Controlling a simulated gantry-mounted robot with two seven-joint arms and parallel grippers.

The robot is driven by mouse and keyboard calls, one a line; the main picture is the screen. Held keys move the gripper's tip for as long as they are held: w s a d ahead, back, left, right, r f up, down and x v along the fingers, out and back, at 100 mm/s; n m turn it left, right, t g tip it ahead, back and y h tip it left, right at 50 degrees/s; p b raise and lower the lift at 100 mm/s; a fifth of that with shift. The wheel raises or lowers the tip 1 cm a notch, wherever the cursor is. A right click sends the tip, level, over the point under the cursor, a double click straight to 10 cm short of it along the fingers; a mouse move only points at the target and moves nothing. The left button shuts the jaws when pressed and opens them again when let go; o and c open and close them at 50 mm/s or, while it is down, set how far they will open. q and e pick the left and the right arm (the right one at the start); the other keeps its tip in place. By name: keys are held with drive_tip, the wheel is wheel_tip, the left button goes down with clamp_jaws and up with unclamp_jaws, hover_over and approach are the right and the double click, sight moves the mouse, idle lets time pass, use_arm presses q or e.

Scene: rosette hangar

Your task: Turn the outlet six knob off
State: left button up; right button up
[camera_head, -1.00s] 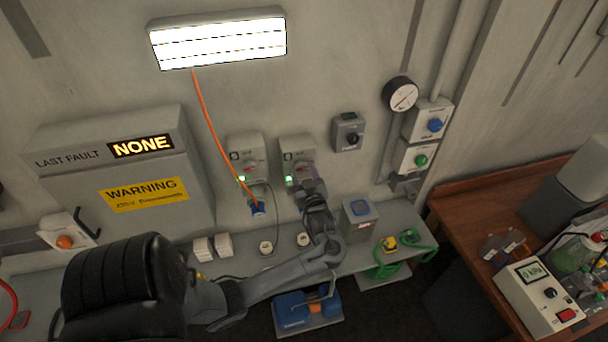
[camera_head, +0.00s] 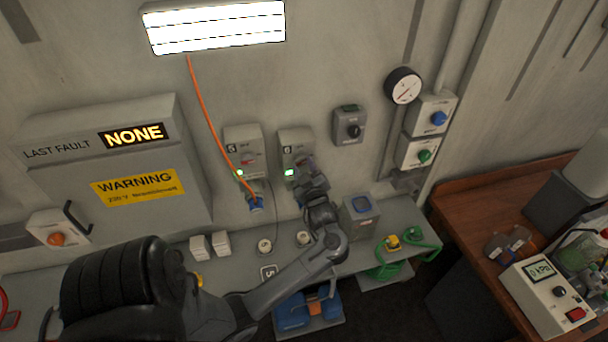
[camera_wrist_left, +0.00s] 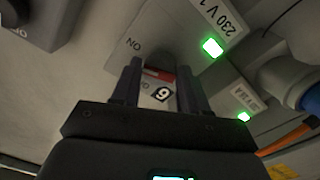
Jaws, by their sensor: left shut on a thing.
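Outlet six (camera_head: 289,137) is a grey wall box marked 6, with a lit green lamp (camera_head: 289,172). My left gripper (camera_head: 304,168) is at the front of this box and covers its knob in the head view. In the left wrist view, the two dark fingers (camera_wrist_left: 158,88) stand on either side of the red and white knob area (camera_wrist_left: 157,76) and are shut on the knob. The "ON" mark shows beside the fingers, and the green lamp (camera_wrist_left: 212,47) is lit. The knob's exact angle is mostly hidden. My right gripper is not in view.
Outlet five (camera_head: 240,140), with an orange cable and a blue plug (camera_head: 255,203), is close on the left. A dark rotary switch box (camera_head: 348,125) is on the right.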

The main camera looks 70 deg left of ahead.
use_arm(q)
drive_tip(key=n+b, duration=1.3)
drive_tip(key=b, duration=0.5)
drive_tip(key=shift+f, duration=0.1)
drive_tip(key=shift+n+b, duration=0.6)
drive_tip(key=shift+b, duration=0.3)
drive_tip(key=shift+r, duration=0.25)
drive_tip(key=o, duration=1.1)
drive_tip(key=shift+c, duration=0.2)
drive_tip(key=shift+w+d, duration=0.1)
drive_tip(key=shift+d, duration=0.05)
